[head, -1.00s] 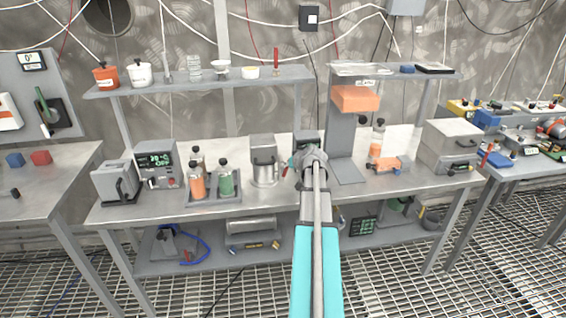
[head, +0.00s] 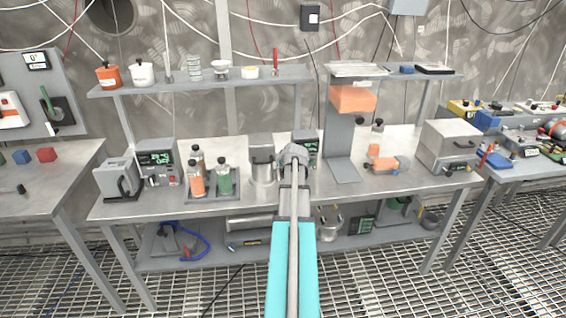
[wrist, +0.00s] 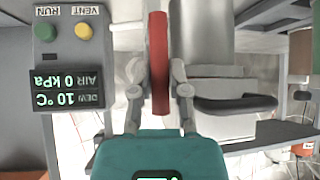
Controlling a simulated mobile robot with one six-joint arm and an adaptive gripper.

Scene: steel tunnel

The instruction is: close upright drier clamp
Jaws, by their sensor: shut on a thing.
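The drier shows a control panel (wrist: 72,70) with a lit dew and air display and green and yellow buttons, upside down in the wrist view. Its panel also shows just right of my gripper in the head view (head: 312,150). A red clamp lever (wrist: 158,50) stands upright in the wrist picture, between the panel and a steel canister (wrist: 205,40). My gripper (wrist: 160,93) has a finger on each side of the lever and is shut on it. In the head view my gripper (head: 294,153) and arm hide the lever. The clamp's latch cannot be made out.
The steel canister with a black handle (head: 262,170) stands close left of my gripper in the head view. Bottles in a tray (head: 215,198) are further left. A grey stand (head: 340,135) with an orange block rises on the right. A shelf (head: 200,80) runs behind.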

